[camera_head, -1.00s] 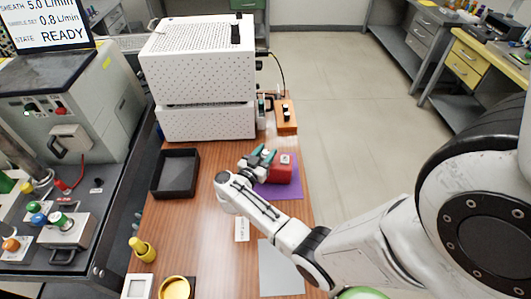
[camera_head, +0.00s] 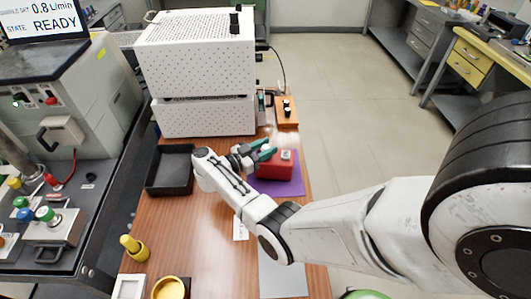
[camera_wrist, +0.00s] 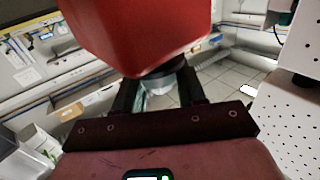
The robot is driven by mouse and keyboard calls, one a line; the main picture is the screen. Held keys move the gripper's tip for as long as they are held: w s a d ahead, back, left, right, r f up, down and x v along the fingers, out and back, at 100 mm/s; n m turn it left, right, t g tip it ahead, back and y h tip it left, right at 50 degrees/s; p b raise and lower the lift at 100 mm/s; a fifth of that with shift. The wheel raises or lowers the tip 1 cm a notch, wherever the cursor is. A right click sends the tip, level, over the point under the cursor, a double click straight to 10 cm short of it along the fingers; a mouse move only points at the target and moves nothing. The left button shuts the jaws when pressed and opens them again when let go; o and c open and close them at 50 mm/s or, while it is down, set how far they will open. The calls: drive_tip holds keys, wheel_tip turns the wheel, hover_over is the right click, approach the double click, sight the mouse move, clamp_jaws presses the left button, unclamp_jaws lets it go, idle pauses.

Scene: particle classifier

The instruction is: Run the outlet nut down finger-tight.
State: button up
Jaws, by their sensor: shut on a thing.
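A red block (camera_head: 276,167) sits on a purple mat (camera_head: 293,189) on the wooden bench. It fills the top of the wrist view (camera_wrist: 140,30). A dark round collar (camera_wrist: 172,67), apparently the outlet nut, shows at the block's edge in the wrist view. My gripper (camera_head: 266,151), with teal fingertips, is at the block's far left side in the head view. In the wrist view my gripper (camera_wrist: 160,88) has its dark fingers on either side of the collar and is shut on it. A pale part shows between the fingers. The collar's threads and seating are hidden.
A white perforated cabinet (camera_head: 200,70) stands behind, with an orange box (camera_head: 287,113) at its right. A black tray (camera_head: 170,170) lies left of my wrist. A yellow bottle (camera_head: 135,247) and yellow dish (camera_head: 171,289) stand at the front left.

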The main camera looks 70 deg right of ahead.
drive_tip(key=shift+f+m+g+y+b, duration=0.1)
drive_tip(key=shift+m+g+y+b, duration=0.6)
drive_tip(key=shift+m+g+b, duration=0.15)
drive_tip(key=shift+g+y, duration=0.3)
drive_tip(key=shift+g, duration=0.05)
drive_tip(key=shift+r+m+b, duration=0.2)
drive_tip(key=shift+m+b, duration=0.05)
drive_tip(key=shift+b, duration=0.05)
drive_tip(key=o, duration=0.9)
drive_tip(key=shift+o, duration=0.2)
drive_tip(key=b+v, duration=0.4)
drive_tip(key=v, duration=0.6)
drive_tip(key=shift+w+a, duration=0.2)
drive_tip(key=shift+w, duration=0.15)
